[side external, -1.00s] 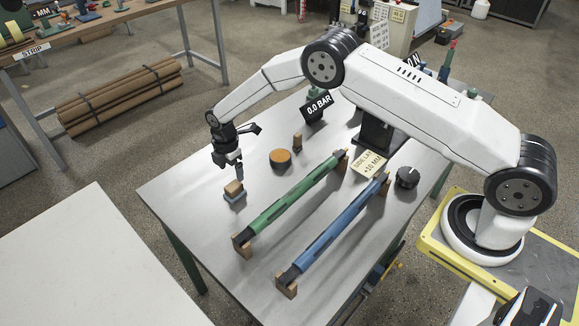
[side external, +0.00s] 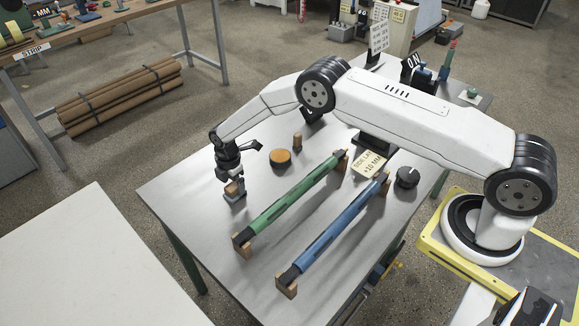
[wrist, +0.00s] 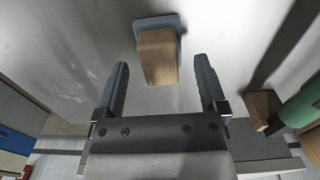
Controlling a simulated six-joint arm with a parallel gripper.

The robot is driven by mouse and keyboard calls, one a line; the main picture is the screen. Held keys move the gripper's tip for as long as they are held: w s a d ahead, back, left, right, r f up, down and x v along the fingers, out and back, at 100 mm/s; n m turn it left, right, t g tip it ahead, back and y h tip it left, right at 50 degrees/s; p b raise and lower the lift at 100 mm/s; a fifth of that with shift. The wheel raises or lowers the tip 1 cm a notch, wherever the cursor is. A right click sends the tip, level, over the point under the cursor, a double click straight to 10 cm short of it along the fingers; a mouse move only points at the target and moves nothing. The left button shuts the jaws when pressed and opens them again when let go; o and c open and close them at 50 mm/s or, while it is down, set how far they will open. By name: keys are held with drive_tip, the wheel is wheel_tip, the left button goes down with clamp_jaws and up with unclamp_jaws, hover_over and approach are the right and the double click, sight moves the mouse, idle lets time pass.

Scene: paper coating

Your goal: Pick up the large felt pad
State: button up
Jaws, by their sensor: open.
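The large felt pad is a tan wooden block on a blue-grey base (side external: 235,198). It stands on the grey table near the left edge in the side view, and in the wrist view its wooden block (wrist: 158,58) shows at top centre. My gripper (side external: 233,183) is just above and around the block in the side view, pointing down. In the wrist view my gripper (wrist: 162,70) is open, with one finger on either side of the block and visible gaps. The side view does not clearly show whether the fingers touch it.
A green roller (side external: 295,202) and a blue roller (side external: 335,233) rest on wooden supports right of the pad. A round orange-topped container (side external: 281,157) and a small wooden piece (side external: 297,142) stand behind. The bare table (side external: 190,205) left of the pad is clear.

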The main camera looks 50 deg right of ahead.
drive_tip(key=shift+f, duration=0.8)
clamp_jaws()
drive_tip(key=shift+r, duration=0.1)
drive_tip(key=shift+r, duration=1.55)
drive_tip(key=s+d+r, duration=0.2)
drive_tip(key=s+r, duration=0.7)
drive_tip(key=s, duration=0.4)
drive_tip(key=shift+s+r, duration=0.4)
